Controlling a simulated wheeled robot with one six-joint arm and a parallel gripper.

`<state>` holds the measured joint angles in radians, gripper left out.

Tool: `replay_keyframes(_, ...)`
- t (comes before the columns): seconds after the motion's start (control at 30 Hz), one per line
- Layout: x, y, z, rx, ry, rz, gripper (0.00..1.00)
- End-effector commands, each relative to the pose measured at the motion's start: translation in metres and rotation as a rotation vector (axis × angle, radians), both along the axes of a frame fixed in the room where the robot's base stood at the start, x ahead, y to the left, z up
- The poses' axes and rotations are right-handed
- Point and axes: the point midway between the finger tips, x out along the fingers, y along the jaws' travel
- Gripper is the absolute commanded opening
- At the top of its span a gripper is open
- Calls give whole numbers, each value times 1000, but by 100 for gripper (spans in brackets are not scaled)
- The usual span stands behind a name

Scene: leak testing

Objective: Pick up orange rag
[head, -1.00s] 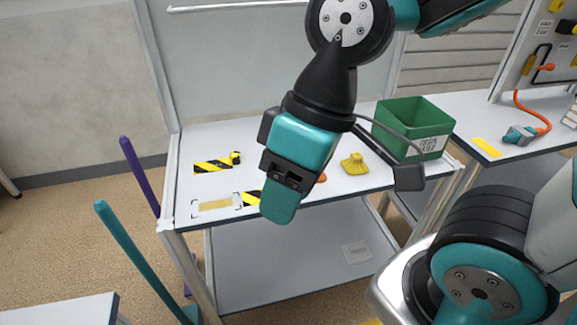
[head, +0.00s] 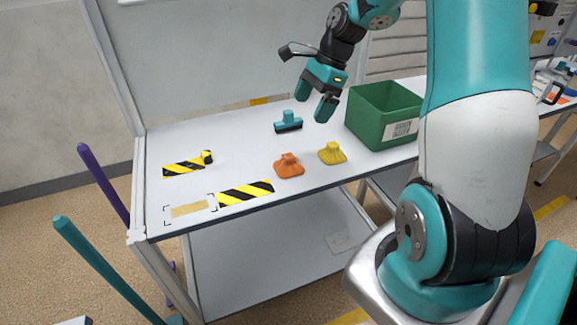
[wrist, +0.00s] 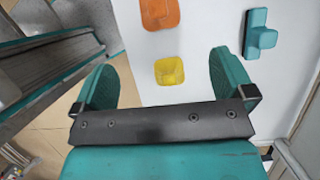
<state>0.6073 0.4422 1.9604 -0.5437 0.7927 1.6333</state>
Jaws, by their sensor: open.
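The orange rag (head: 288,167) lies bunched up on the white table, near its front edge, left of a yellow rag (head: 332,153). In the wrist view the orange rag (wrist: 158,13) is at the top edge and partly cut off, with the yellow rag (wrist: 169,71) nearer my gripper. My gripper (head: 314,101) is above the back right of the table, apart from both rags. In the wrist view its two teal fingers (wrist: 165,84) are spread wide with nothing held between them.
A teal squeegee-like tool (head: 288,122) lies behind the rags. A green bin (head: 381,112) stands to the right. Purple and teal poles stand beside the table's left end.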

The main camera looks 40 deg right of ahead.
Motion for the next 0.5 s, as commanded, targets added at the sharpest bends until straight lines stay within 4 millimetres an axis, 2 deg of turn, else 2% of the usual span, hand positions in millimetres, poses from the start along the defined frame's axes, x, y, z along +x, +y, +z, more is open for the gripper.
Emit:
replay_keyframes(0.3, 6, 29, -68, 3, 4, 9, 100)
replay_keyframes(0.5, 10, 39, -94, 0, 0, 8, 100)
